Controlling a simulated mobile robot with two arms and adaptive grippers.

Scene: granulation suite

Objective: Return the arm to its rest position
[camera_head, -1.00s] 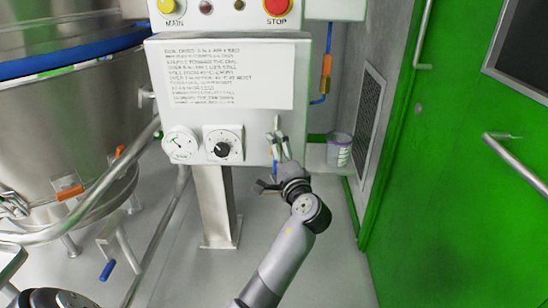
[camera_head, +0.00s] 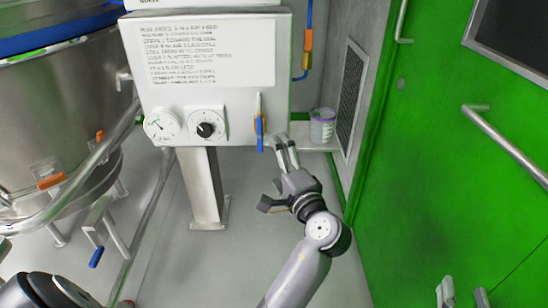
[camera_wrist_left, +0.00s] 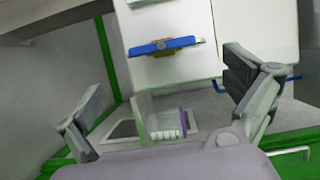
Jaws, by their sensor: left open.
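My left gripper (camera_head: 275,178) is open and empty, below and right of the blue handle (camera_head: 260,128) on the white control panel (camera_head: 210,100). The handle stands upright in the head view. In the left wrist view the open jaws (camera_wrist_left: 170,105) spread wide, with the blue handle (camera_wrist_left: 165,46) beyond them and apart from them. The fingertips of my right gripper (camera_head: 463,292) show apart at the bottom right edge; the rest of it is out of frame.
A purple-lidded tub (camera_head: 322,126) stands on a ledge beside the panel. A green door (camera_head: 440,150) with a metal bar handle is at right. A steel vessel (camera_head: 60,130) and pipes are at left.

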